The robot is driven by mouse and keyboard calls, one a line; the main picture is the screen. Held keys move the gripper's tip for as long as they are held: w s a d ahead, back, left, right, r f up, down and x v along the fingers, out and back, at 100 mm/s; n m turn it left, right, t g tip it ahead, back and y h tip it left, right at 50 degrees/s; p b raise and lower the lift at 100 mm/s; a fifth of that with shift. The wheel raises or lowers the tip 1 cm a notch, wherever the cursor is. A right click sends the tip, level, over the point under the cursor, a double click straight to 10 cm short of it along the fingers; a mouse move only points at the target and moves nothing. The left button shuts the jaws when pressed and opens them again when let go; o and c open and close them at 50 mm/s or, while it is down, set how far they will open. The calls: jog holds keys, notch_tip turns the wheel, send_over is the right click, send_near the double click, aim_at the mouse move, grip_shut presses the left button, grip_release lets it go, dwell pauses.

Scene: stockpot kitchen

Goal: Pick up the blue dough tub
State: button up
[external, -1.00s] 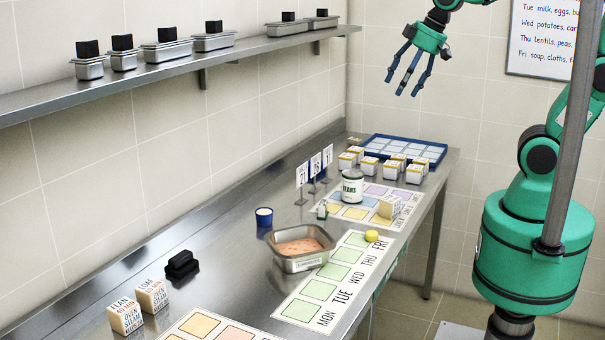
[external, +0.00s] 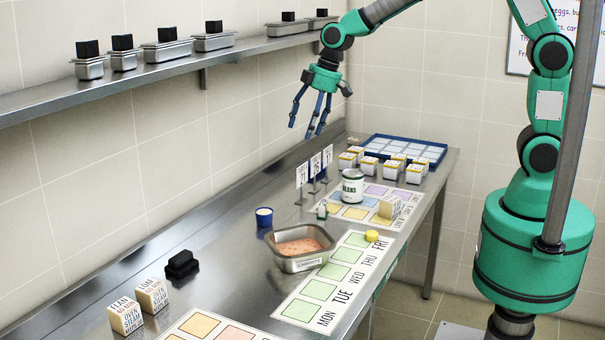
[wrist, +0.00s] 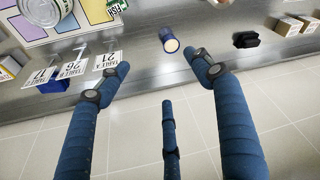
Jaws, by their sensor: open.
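The blue dough tub (external: 264,217) is a small blue cylinder with a pale top, upright on the steel counter near the wall. It also shows in the wrist view (wrist: 169,40), beyond the fingertips and roughly midway between the two outer fingers. My gripper (external: 309,128) has three blue fingers, spread open and empty. It hangs well above the counter, near the wall, above the standing number cards. In the wrist view my gripper (wrist: 163,78) points toward the counter, with nothing between the fingers.
Number cards (external: 315,165) stand near the tub, with a bean can (external: 352,187) to their right. A steel carrots pan (external: 300,262) sits close to the tub's right. A black object (external: 181,265) lies front left. A wall shelf (external: 150,78) holds pans.

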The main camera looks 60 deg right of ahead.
jog(key=n, duration=0.2)
send_over(264, 211)
jog(key=s+d, duration=0.2)
jog(key=d, duration=0.1)
notch_tip(264, 211, down, 14)
jog(key=shift+s+a+f+g, duration=0.15)
jog(key=shift+s+g, duration=0.1)
jog(key=shift+g, duration=0.15)
jog(key=shift+b+x, duration=0.35)
jog(key=shift+x, duration=3.9)
jog(key=shift+a, duration=0.2)
jog(key=shift+b+x, duration=0.4)
jog(key=shift+x, duration=2.2)
jog(key=shift+s+a, duration=0.1)
jog(key=shift+a, duration=0.1)
jog(key=shift+c, duration=0.2)
jog(key=c, duration=1.2)
